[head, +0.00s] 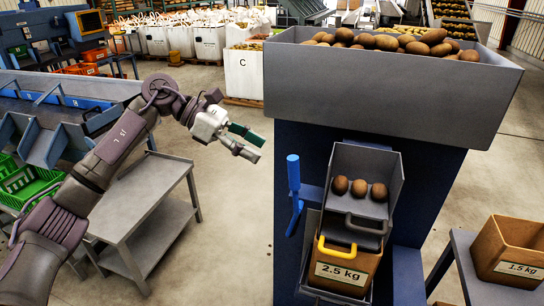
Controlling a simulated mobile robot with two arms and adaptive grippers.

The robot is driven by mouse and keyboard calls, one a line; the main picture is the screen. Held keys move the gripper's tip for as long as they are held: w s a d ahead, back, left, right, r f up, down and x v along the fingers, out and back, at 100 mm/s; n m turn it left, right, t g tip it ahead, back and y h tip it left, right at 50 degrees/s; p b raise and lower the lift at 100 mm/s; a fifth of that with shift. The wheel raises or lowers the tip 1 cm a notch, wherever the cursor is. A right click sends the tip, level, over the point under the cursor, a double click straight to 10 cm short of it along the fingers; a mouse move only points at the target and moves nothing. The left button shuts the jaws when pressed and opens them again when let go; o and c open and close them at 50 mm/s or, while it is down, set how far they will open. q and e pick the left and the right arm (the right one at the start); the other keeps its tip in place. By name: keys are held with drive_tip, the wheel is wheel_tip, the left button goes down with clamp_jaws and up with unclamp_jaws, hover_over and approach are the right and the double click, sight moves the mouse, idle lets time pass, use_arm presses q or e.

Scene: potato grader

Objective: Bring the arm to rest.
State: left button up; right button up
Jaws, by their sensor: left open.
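My left arm reaches in from the left. My right gripper is not in view.
Potatoes fill the hopper. Below it, a tilted grey scoop (348,163) holds three potatoes above a brown 2.5 kg box (343,271). A blue lever (294,190) sticks up beside it. A grey side table (150,197) stands behind my arm; a 1.5 kg box (500,248) is right.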

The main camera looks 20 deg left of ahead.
use_arm(q)
drive_tip(key=shift+a+r, duration=0.3)
drive_tip(key=shift+a, duration=0.15)
